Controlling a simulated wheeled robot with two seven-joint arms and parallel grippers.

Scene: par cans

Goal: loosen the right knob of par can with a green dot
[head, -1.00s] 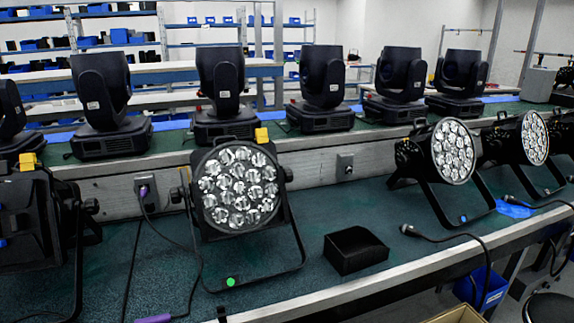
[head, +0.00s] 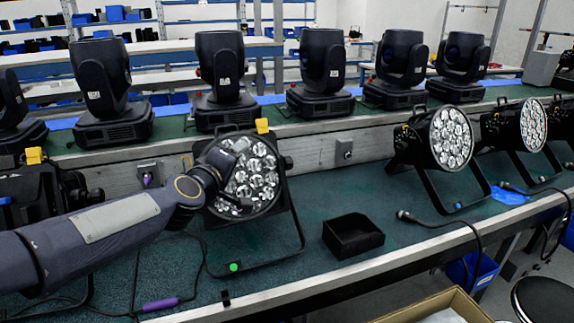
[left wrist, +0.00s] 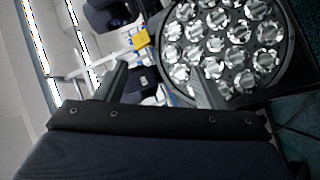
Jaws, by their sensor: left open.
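The par can (head: 256,172) with the green dot (head: 234,267) stands on the bench, its black base frame tilted and its face of several round lenses toward me. Its right knob (head: 287,162) is a small black knob on the right side of the housing. My left gripper (head: 243,178) is in front of the lens face, left of the knob and apart from it, hiding part of the lenses. In the left wrist view, the left gripper (left wrist: 158,72) is open and empty, with the par can (left wrist: 225,45) at upper right. I cannot make out the right knob there. My right gripper is out of view.
A black open box (head: 353,238) sits right of the par can. Another par can (head: 440,140) stands farther right, and a black fixture (head: 30,195) stands at the left. Moving-head lights line the shelf behind. A purple-ended cable (head: 160,304) lies in front.

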